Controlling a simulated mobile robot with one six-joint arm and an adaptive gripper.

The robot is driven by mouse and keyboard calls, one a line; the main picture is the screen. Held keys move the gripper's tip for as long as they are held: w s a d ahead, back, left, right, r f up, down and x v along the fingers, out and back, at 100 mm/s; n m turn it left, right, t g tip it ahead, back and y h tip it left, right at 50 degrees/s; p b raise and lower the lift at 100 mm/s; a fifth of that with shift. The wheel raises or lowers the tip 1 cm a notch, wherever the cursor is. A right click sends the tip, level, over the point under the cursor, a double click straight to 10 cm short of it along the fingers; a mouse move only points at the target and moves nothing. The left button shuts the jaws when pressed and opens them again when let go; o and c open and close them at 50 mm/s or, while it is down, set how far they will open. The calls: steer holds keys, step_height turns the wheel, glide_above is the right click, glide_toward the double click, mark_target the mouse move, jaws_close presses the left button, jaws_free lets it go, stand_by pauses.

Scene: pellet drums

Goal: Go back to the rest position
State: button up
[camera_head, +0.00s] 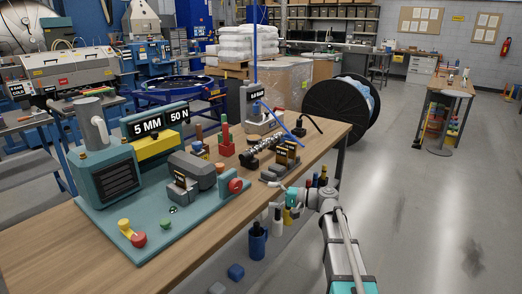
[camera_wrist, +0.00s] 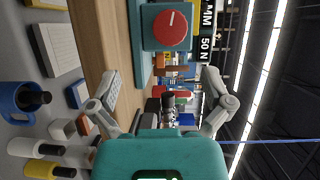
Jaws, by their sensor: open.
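My gripper (camera_head: 291,197) is at the right front edge of the wooden workbench (camera_head: 215,218) in the head view, at the end of my arm coming up from the lower right. In the wrist view my gripper (camera_wrist: 161,76) has its two grey fingers spread wide apart, with nothing held between them. The wrist view is turned on its side. It looks toward the teal testing machine with a red knob (camera_wrist: 171,29), which stands on the bench. The fingertips are hard to make out in the head view.
The teal machine (camera_head: 103,178) with "5 MM" and "50 N" labels fills the bench's left part. Small blocks and fixtures (camera_head: 286,158) stand near my gripper. A blue mug (camera_head: 257,243) and bottles sit below the bench edge. The floor (camera_head: 425,215) at right is clear.

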steer(key=s+d+f+n+g+h, duration=0.1)
steer(key=s+d+f+g+h, duration=0.15)
steer(key=s+f+h, duration=0.5)
steer(key=s+d+f+n+g+h, duration=0.2)
steer(key=s+d+f+h, duration=0.25)
steer(key=s+f, duration=0.5)
steer(key=s+d+h, duration=0.4)
steer(key=s+h, duration=0.1)
step_height(320, 180, up, 12)
steer(key=p, duration=1.3)
steer(key=shift+w+d+r, duration=0.15)
steer(key=shift+w, duration=0.1)
steer(key=w+a+r+n+y+p, duration=0.2)
steer(key=w+a+r+n+p, duration=0.3)
steer(key=w+a+r+p, duration=0.3)
steer(key=w+a+r+n+y+p, duration=0.3)
steer(key=w+a+r+n+p, duration=0.2)
steer(key=w, duration=1.1)
steer(key=a+r+t+p, duration=0.1)
steer(key=a+r+p, duration=0.2)
steer(key=a+r, duration=0.1)
steer(key=shift+w+a+r+p, duration=0.15)
steer(key=shift+w+r+p, duration=0.25)
steer(key=shift+r, duration=0.35)
